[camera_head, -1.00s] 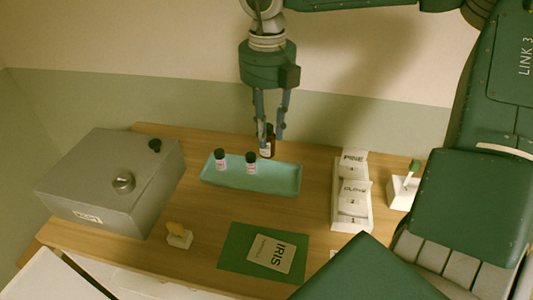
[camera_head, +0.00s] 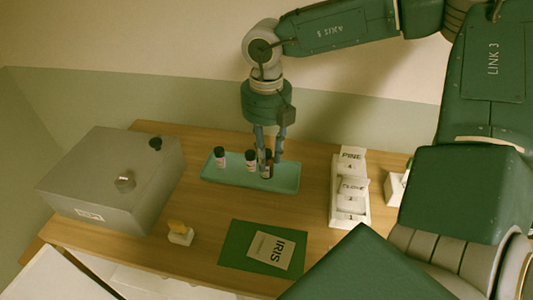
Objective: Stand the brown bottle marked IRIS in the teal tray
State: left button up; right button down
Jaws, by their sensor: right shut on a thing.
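The teal tray (camera_head: 287,184) lies on the wooden table near its back. Two small brown bottles with black caps stand in it, one at the left (camera_head: 220,158) and one in the middle (camera_head: 251,161). My right gripper (camera_head: 268,157) points down over the tray and is shut on a third dark bottle (camera_head: 267,169), just right of the middle one. That bottle is upright and low at the tray; I cannot tell whether it touches the tray floor. Its label is too small to read. My left gripper is not in view.
A grey metal box (camera_head: 112,178) stands at the left. A green mat (camera_head: 233,248) with a card reading IRIS (camera_head: 270,250) lies in front. A white card rack (camera_head: 350,195) with PINE and CLOVE cards stands right of the tray. A yellow-topped holder (camera_head: 180,233) stands front left.

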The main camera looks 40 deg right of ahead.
jog(key=c, duration=1.4)
grip_release()
jog(key=shift+r+p, duration=0.15)
jog(key=shift+p, duration=0.2)
jog(key=shift+w+r, duration=0.1)
jog(key=shift+r, duration=0.2)
notch_tip(320, 180, up, 11)
jog(key=shift+r+b, duration=0.15)
jog(key=shift+b, duration=0.8)
